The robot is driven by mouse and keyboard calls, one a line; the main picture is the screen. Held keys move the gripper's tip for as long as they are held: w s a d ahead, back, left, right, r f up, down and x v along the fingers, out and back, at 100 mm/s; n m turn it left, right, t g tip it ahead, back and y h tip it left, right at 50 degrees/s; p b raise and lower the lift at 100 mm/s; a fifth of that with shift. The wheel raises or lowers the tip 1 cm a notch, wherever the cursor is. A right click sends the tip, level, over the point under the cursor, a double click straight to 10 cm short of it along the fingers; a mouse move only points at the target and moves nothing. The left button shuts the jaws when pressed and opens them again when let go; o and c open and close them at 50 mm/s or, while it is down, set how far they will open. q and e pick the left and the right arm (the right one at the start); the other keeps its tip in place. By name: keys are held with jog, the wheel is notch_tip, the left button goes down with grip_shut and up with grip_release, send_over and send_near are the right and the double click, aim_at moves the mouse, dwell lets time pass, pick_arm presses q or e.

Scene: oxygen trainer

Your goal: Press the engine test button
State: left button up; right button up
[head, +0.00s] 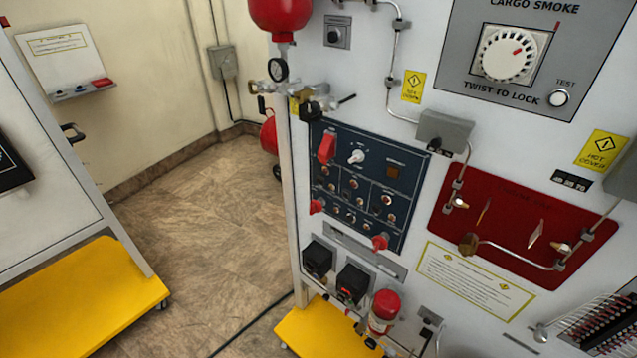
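No button that I can read as the engine test button shows; the small print is too blurred. A round white button (559,98) marked TEST sits on the grey cargo smoke panel (455,65) at the upper right, right of a large white dial (508,53). A dark blue panel (350,240) at the middle carries a red guarded switch (326,147), a white knob (356,156), a dark amber square (393,172) and several small round controls. Neither of my grippers is in the head view.
A red plate (500,235) with silver piping is on the white board at the right. A red extinguisher (384,310) stands below the blue panel. A yellow-based stand (80,300) is at the left. Open floor (205,220) lies between.

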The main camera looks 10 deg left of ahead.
pick_arm(q)
grip_shut()
dwell(1.1)
